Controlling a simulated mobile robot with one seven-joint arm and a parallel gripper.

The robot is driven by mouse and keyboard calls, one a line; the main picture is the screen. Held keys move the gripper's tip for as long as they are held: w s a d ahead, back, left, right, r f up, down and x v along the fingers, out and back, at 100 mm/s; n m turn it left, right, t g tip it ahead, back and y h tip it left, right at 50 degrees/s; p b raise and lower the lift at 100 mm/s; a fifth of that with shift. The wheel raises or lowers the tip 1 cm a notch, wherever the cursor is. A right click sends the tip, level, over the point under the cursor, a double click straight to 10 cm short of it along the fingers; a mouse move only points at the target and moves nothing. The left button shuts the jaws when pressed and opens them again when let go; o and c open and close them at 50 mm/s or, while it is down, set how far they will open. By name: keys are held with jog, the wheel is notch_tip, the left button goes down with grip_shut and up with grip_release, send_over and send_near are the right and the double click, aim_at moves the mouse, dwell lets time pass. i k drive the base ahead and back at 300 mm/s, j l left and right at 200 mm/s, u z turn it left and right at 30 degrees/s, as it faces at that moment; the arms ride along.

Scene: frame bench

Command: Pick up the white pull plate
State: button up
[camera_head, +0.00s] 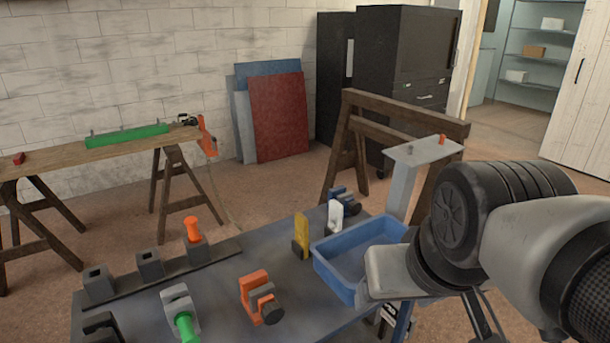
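A small white upright plate (335,216) stands on the far edge of the grey bench (222,296), just behind the blue tray. It is the only piece here that fits the white pull plate, but it is too small to read any marking. A blue and dark piece (347,201) is close beside it on the right and partly behind it. My arm fills the right side of the view, in front of the bench's right end. I cannot make out my gripper's fingers, and nothing is seen touching the white plate.
A blue tray (333,277) lies right by the plate, partly hidden by my arm. A yellow upright piece (301,237) stands to the left. An orange clamp-like piece (259,297) and a green-handled piece (181,312) are nearer. A wooden trestle (345,150) stands behind.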

aim_at(336, 212)
jog(key=i+l+u, duration=0.4)
jog(key=l, duration=0.25)
jog(key=l+u, duration=0.2)
jog(key=l, duration=0.15)
jog(key=i+l+u, duration=0.2)
jog(key=l, duration=0.2)
jog(key=l+u, duration=0.2)
jog(key=l, duration=0.15)
